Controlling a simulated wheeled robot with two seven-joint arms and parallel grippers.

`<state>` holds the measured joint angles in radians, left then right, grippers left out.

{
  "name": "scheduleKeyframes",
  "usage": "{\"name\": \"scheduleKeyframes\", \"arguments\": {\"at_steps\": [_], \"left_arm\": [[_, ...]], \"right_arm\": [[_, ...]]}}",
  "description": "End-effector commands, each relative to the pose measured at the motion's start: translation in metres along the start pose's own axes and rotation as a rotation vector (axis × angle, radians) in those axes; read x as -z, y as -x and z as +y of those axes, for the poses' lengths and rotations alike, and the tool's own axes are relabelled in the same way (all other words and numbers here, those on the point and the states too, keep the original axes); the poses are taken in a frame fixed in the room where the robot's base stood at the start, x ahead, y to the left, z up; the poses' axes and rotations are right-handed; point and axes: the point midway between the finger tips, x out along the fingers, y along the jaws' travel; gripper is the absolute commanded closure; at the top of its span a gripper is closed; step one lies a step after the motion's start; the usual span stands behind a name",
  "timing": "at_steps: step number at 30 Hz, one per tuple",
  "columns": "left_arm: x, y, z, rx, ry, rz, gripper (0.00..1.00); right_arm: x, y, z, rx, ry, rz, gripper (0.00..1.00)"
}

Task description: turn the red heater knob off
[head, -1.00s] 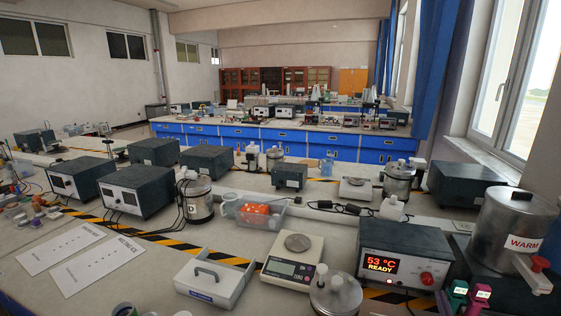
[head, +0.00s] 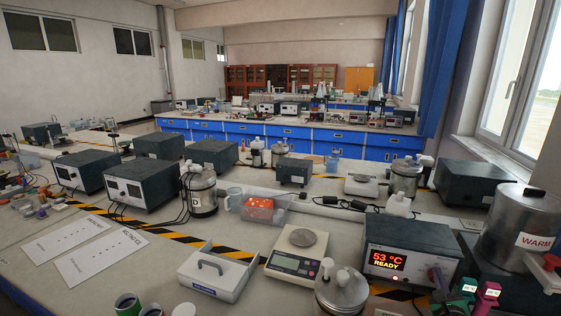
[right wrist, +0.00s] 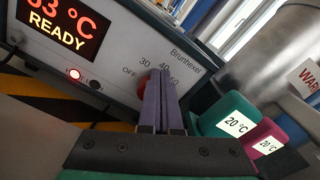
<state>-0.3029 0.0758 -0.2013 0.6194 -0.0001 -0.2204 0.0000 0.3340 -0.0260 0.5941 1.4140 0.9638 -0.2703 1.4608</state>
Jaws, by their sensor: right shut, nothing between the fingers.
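The heater (head: 375,240) is a dark box with a pale front at the right of the bench. Its display (head: 388,261) reads 53 °C READY, and a small red lamp (right wrist: 75,75) is lit below it. In the right wrist view the red knob (right wrist: 143,89) shows partly, under the printed marks OFF, 30, 40 and a partly covered one. My right gripper (right wrist: 160,74) is shut and empty, its purple fingers in front of the knob's right part. Whether they touch it I cannot tell. In the head view the fingers (head: 436,275) cover the knob. My left gripper is out of view.
A metal pot marked WARM (head: 520,225) stands right of the heater. Green (right wrist: 225,115) and pink (right wrist: 262,140) blocks marked 20 °C sit close to my right gripper. A lidded metal vessel (head: 341,295) and a scale (head: 297,252) stand left of the heater.

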Motion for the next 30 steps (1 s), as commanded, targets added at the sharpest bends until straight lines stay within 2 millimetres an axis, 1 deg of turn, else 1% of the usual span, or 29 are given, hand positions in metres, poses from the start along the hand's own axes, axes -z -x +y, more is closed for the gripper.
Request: {"name": "scheduleKeyframes", "arguments": {"at_steps": [20, 30], "left_arm": [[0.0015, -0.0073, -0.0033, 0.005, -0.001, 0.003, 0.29], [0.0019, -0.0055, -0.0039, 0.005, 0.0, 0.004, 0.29]], "right_arm": [[0.008, 0.0005, 0.0036, 0.0, 0.0, 0.001, 1.0], [0.0077, 0.001, 0.0066, -0.002, 0.0, 0.004, 1.0]]}}
